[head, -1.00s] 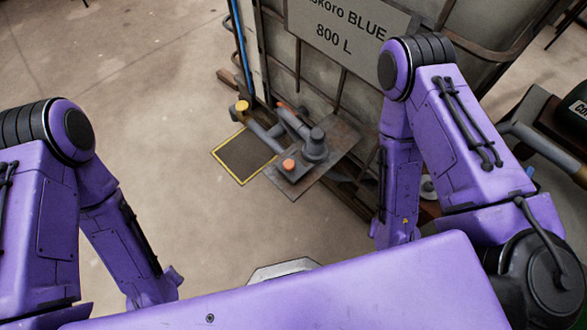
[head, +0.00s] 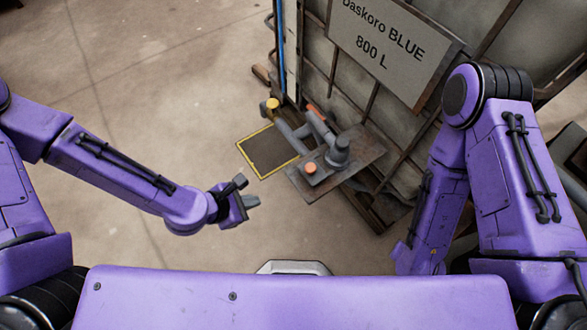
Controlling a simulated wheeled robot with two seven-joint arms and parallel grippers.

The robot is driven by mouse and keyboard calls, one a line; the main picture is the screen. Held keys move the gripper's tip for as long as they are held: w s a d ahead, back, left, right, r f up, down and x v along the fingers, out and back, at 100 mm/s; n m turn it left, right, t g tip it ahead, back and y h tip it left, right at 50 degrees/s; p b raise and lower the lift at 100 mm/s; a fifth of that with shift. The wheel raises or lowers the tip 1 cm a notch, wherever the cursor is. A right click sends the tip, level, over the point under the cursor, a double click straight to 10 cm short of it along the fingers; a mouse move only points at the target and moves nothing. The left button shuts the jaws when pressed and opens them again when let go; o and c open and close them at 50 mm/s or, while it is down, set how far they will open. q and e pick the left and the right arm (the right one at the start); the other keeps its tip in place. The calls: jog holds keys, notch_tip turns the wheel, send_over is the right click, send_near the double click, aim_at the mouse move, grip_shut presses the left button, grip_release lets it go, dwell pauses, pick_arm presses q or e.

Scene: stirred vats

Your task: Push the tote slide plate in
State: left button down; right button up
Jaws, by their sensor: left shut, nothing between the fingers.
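The slide plate (head: 357,160) is a flat brown-grey metal plate. It sticks out from the front of the caged tote (head: 386,115), low down. A grey valve body (head: 338,152) and an orange-red button (head: 310,168) sit on it. My left gripper (head: 251,201) is shut and empty, to the left of the plate's near left corner and apart from it. My right arm is bent in front of the tote at the right; its gripper is out of view.
A yellow-edged dark floor patch (head: 268,152) lies left of the plate. A yellow-capped pipe (head: 273,104) and a blue upright (head: 280,50) stand at the tote's left corner. The tote sign (head: 388,48) reads Daskoro BLUE 800 L. Floor at left is clear.

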pick_arm(q)
notch_tip(320, 180, up, 5)
jog(key=w+d+n+t+h, duration=0.1)
jog(key=w+d+n+h, duration=0.1)
jog(key=w+n, duration=0.1)
jog(key=b, duration=0.3)
send_near(306, 172)
jog(key=f+x, duration=0.1)
jog(key=x, duration=0.4)
jog(key=shift+w+d+r, duration=0.1)
jog(key=shift+w+d, duration=0.15)
jog(key=shift+d, duration=0.1)
jog(key=shift+w, duration=0.1)
